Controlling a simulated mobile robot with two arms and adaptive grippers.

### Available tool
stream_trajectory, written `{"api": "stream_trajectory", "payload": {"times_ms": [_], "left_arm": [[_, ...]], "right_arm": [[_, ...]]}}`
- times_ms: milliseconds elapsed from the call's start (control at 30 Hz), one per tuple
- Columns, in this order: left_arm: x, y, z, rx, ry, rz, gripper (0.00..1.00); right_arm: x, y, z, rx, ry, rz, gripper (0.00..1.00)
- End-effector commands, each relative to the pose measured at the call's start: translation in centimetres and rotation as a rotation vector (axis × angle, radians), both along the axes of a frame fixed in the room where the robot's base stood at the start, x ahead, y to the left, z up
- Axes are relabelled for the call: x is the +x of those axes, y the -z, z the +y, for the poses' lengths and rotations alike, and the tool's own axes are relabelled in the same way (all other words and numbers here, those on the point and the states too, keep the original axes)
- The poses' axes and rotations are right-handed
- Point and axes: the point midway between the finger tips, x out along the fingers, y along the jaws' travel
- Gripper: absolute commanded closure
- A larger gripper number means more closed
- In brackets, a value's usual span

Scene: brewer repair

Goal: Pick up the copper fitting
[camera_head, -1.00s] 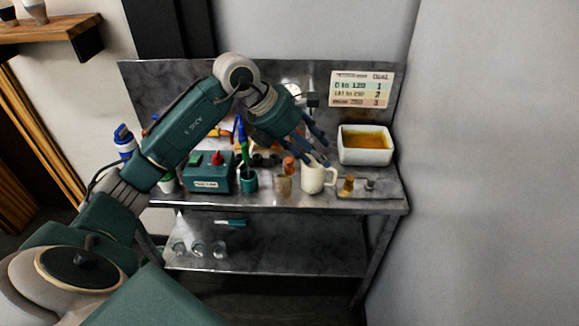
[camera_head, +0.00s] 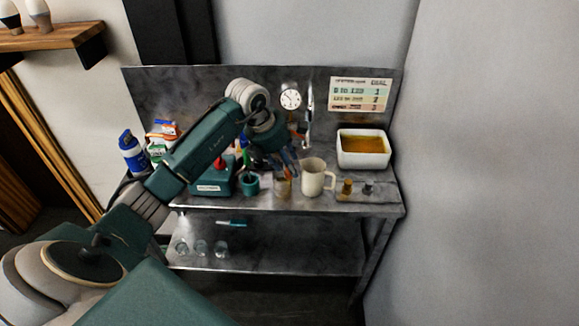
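A small copper-brown fitting (camera_head: 347,187) stands on a flat dark strip at the front right of the metal bench. A grey fitting (camera_head: 367,188) stands just right of it. My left gripper (camera_head: 286,166) is over the middle of the bench, above a small brownish jar (camera_head: 282,188) and left of the cream mug (camera_head: 313,178). It is well left of the copper fitting and apart from it. Its dark fingers blend with the things behind them, so I cannot tell whether they are open or shut. My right gripper is not in view.
The mug stands between my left gripper and the copper fitting. A white basin of amber liquid (camera_head: 363,149) is behind the fittings. A teal box (camera_head: 214,184) and teal cup (camera_head: 250,184) stand to the left. Glasses (camera_head: 200,248) are on the lower shelf.

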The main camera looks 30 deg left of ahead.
Motion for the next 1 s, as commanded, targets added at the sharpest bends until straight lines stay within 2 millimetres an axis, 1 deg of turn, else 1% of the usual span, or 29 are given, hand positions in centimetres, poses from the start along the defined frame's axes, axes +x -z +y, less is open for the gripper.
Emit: {"api": "stream_trajectory", "payload": {"times_ms": [33, 100, 333, 400, 467, 500, 533, 567, 1000], "left_arm": [[0.15, 0.41, -0.16, -0.003, -0.001, 0.002, 0.57], [0.28, 0.86, -0.13, -0.001, -0.001, 0.001, 0.57], [0.34, 1.03, -0.08, 0.001, 0.000, 0.000, 0.57], [0.34, 1.01, -0.08, 0.001, 0.000, 0.000, 0.71], [0.34, 1.00, -0.10, 0.000, 0.000, 0.000, 0.83], [0.34, 1.00, -0.10, 0.000, 0.000, 0.000, 0.91], [0.34, 1.00, -0.10, 0.000, 0.000, 0.000, 0.97], [0.33, 1.00, -0.10, 0.000, 0.000, 0.000, 1.00], [0.37, 0.74, -0.11, 0.000, 0.000, -0.001, 1.00]], "right_arm": [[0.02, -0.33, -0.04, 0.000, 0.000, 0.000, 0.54], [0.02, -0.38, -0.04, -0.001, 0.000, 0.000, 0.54], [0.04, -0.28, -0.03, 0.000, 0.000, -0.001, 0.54], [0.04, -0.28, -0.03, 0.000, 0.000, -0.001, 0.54], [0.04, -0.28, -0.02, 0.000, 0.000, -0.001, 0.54], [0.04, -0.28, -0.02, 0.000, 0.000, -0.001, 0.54], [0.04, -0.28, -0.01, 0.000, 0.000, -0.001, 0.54], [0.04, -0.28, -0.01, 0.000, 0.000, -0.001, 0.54], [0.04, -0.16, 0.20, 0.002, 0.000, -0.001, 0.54]]}}
